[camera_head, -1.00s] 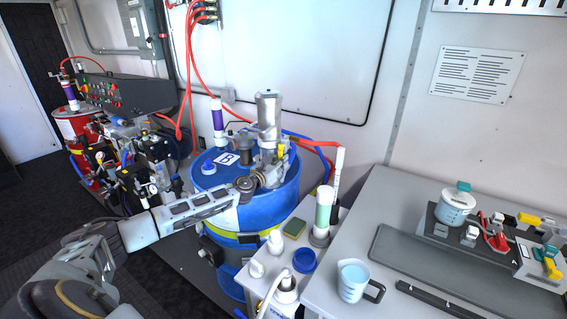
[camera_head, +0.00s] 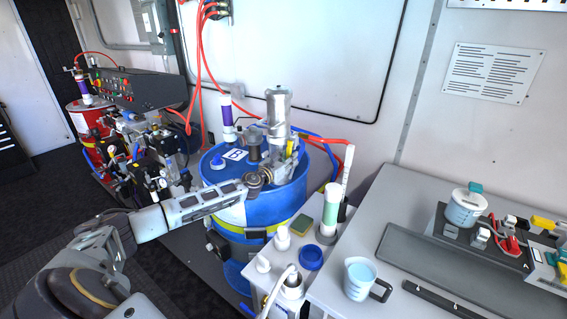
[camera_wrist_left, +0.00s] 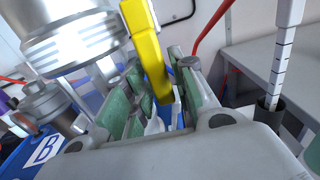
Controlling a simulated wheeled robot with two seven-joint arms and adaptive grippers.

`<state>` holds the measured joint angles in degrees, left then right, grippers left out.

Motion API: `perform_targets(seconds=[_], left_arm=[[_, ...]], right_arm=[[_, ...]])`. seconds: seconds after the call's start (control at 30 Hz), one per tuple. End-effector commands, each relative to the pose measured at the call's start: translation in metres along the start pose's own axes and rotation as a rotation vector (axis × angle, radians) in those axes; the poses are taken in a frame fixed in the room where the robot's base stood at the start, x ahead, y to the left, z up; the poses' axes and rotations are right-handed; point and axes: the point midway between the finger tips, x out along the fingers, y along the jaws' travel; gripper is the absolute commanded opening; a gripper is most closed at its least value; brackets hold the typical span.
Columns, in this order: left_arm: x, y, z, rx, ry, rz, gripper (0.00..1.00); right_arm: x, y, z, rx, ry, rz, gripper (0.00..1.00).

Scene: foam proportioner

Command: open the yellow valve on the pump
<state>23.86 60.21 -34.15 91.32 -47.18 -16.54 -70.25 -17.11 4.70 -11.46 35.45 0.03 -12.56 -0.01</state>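The silver pump (camera_head: 278,115) stands upright on the blue drum (camera_head: 270,205) marked B. Its yellow valve handle (camera_head: 290,148) shows small on the pump's right side. In the left wrist view the yellow handle (camera_wrist_left: 148,45) is large and slants down to the space between my left gripper's green-padded fingers (camera_wrist_left: 165,78). The fingers stand apart on either side of the handle's lower end, with a gap visible. I cannot tell whether a pad touches it. In the head view my left arm reaches the pump from the left; its fingertips are mostly hidden against the pump. My right gripper is not in view.
A white-and-purple cylinder (camera_head: 228,118) stands behind the drum, with red hoses (camera_head: 203,70) above. A small cart with bottles (camera_head: 282,238) and a green-and-white tube (camera_head: 331,210) is right of the drum. A grey bench (camera_head: 400,200) fills the right side.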

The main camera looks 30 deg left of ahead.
Motion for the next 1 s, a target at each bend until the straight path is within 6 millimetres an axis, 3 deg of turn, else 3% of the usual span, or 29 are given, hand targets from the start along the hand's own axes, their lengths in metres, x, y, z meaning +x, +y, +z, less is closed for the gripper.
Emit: perform_targets(seconds=[1.0], left_arm=[[-0.053,0.001,-0.002,0.002,0.003,0.0,0.26]], right_arm=[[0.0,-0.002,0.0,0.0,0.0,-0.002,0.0]])
